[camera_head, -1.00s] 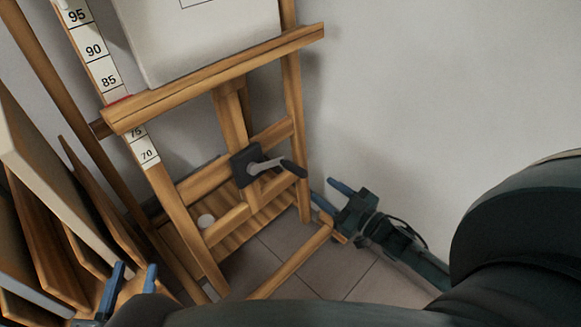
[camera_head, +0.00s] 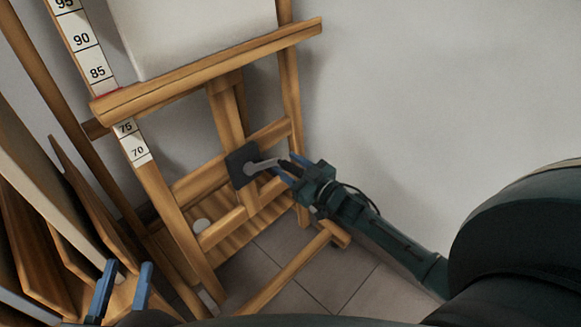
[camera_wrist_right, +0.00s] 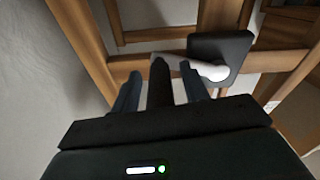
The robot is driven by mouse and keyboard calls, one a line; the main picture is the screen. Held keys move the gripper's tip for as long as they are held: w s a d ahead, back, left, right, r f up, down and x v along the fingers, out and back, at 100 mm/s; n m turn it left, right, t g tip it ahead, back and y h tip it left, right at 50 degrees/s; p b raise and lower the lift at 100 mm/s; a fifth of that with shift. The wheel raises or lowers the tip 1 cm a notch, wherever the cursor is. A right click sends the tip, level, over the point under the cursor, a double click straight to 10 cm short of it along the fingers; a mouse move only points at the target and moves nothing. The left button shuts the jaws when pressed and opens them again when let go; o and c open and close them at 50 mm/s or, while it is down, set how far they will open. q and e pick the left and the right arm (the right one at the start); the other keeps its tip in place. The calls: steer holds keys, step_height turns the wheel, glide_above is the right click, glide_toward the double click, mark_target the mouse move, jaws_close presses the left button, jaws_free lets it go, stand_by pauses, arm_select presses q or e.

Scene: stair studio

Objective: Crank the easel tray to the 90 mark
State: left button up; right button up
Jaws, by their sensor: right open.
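The wooden easel stands against the wall, with its tray (camera_head: 205,70) across the front. A red mark at the tray's left end lies just below the 85 label of the scale (camera_head: 97,72). The crank (camera_head: 262,166) has a black square plate, a light grey arm and a black handle. In the right wrist view the black handle (camera_wrist_right: 160,85) lies between the two blue fingers of my right gripper (camera_wrist_right: 158,92), with gaps on both sides. My right gripper (camera_head: 287,167) is open around the handle. My left gripper (camera_head: 122,285) shows its two blue fingers apart at the lower left.
A white canvas (camera_head: 200,35) rests on the tray. Wooden boards (camera_head: 75,215) lean at the left, near my left gripper. Tiled floor is clear at the lower right.

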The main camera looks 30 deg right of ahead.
steer(key=shift+c, duration=0.4)
jaws_close()
steer(key=shift+f, duration=0.1)
